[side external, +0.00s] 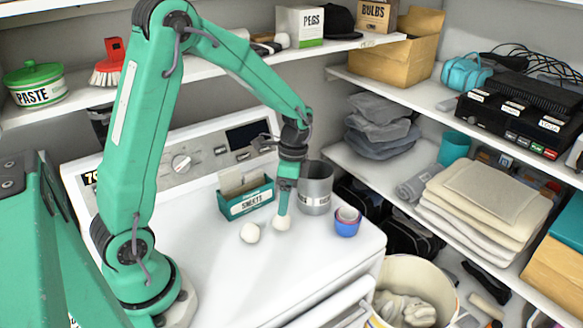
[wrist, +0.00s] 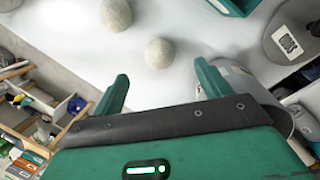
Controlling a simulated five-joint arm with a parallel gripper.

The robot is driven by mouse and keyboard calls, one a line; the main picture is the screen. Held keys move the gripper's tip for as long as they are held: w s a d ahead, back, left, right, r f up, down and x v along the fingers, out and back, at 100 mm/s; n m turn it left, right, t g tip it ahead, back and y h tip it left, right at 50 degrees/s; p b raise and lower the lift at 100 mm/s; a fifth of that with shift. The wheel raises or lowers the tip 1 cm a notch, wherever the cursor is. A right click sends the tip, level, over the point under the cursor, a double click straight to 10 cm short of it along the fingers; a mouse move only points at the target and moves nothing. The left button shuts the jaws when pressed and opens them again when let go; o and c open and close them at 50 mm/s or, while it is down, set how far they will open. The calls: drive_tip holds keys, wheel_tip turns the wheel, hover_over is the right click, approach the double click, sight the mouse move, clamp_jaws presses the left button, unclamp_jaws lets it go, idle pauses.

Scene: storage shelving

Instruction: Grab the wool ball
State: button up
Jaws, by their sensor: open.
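Two pale, round wool balls lie on the white top of the machine. One wool ball (side external: 250,233) lies to the left in the side view and shows at the top edge of the wrist view (wrist: 115,14). The other wool ball (side external: 282,224) is right under my gripper (side external: 285,203), which hides its upper part. In the wrist view this nearer ball (wrist: 159,53) lies just ahead of the open fingertips (wrist: 162,71), lined up with the gap between them. My gripper is open and empty, pointing down.
A green SHEETS box (side external: 246,198) stands behind the balls. A grey metal can (side external: 315,188) stands close to the right of my gripper, with small nested cups (side external: 347,221) beyond it. The white top (side external: 225,285) is clear toward the front.

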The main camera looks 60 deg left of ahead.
sight(282, 220)
drive_tip(key=shift+s+d+f, duration=0.1)
drive_tip(key=shift+s+f, duration=0.1)
drive_tip(key=shift+f, duration=0.75)
drive_tip(key=shift+s+f, duration=0.25)
drive_tip(key=shift+f, duration=0.7)
drive_tip(key=shift+s+d+f, duration=0.1)
drive_tip(key=shift+s+f, duration=0.1)
drive_tip(key=shift+f, duration=0.75)
drive_tip(key=c, duration=1.1)
